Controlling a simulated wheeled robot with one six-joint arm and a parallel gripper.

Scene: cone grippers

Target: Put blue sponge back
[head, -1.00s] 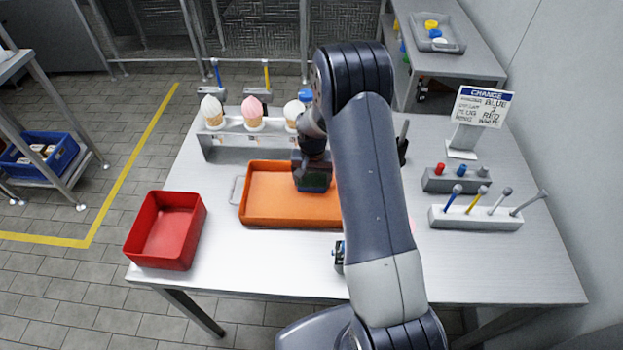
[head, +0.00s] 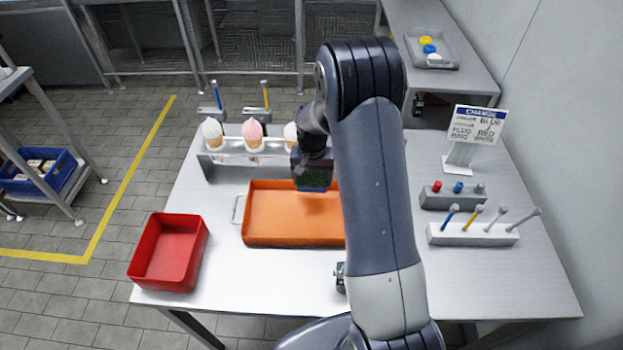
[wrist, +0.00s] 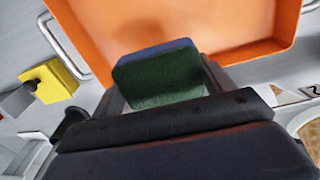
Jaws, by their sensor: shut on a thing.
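The blue sponge (wrist: 160,72), with a dark green face turned to the wrist camera, is between the fingers of my gripper (wrist: 163,80). My gripper is shut on it. In the head view my gripper (head: 313,178) hangs over the far part of the orange tray (head: 280,222), with a faint shadow on the tray floor below. The sponge shows there only as a dark patch at the gripper's lower end. The orange tray (wrist: 270,50) fills the top of the wrist view. My arm hides the tray's right end in the head view.
A rack with ice cream cones (head: 253,135) stands behind the tray. A red bin (head: 168,252) is at the front left. At right are a peg block (head: 470,236), a holder with coloured plugs (head: 452,199) and a sign (head: 474,128). A yellow object (wrist: 56,82) lies beside the tray.

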